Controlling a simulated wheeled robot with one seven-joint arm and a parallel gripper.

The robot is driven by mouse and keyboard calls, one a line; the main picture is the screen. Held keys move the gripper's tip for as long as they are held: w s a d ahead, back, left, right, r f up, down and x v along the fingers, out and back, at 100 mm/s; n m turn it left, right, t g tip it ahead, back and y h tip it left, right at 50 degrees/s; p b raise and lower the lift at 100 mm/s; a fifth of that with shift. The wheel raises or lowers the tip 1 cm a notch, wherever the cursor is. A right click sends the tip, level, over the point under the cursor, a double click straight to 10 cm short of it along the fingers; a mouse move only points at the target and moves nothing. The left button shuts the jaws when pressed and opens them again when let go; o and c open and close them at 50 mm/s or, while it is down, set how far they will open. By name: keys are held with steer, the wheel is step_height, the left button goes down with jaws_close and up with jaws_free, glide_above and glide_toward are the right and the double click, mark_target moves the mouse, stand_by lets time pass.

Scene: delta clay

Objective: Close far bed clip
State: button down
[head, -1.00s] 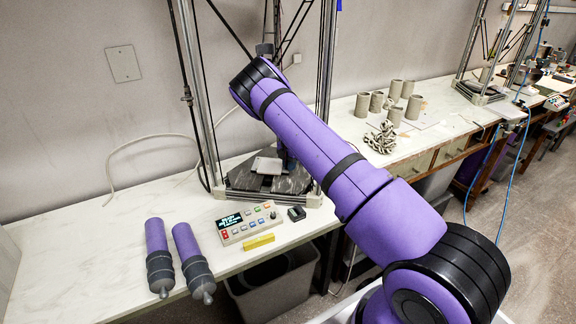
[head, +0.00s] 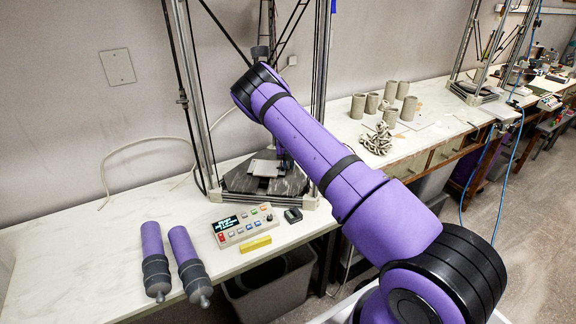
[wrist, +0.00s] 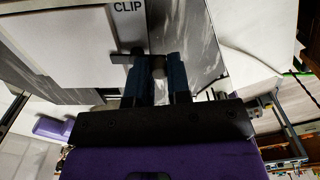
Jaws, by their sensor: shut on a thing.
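The light bed plate (head: 263,168) lies on the dark base of the tall delta printer (head: 240,181). In the wrist view the plate (wrist: 70,35) fills the upper left, with the printed word CLIP near its edge. A small dark bed clip (wrist: 124,59) sits at that edge, just left of my fingertips. My gripper (wrist: 160,66) has its two dark blue fingers close together around a small brownish piece, which looks like part of the clip. In the head view my arm hides most of the gripper and the clip.
A control box (head: 244,224), a yellow block (head: 256,244) and a small black box (head: 293,215) lie in front of the printer. Two purple cylinders (head: 153,250) lie to the left. Clay cups (head: 390,90) stand to the right. Printer posts rise close beside my arm.

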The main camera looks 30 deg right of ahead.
steer(key=shift+w+n, duration=0.1)
steer(key=shift+n, duration=0.4)
steer(key=c, duration=1.1)
jaws_free()
step_height(320, 180, up, 11)
steer(key=shift+f, duration=0.1)
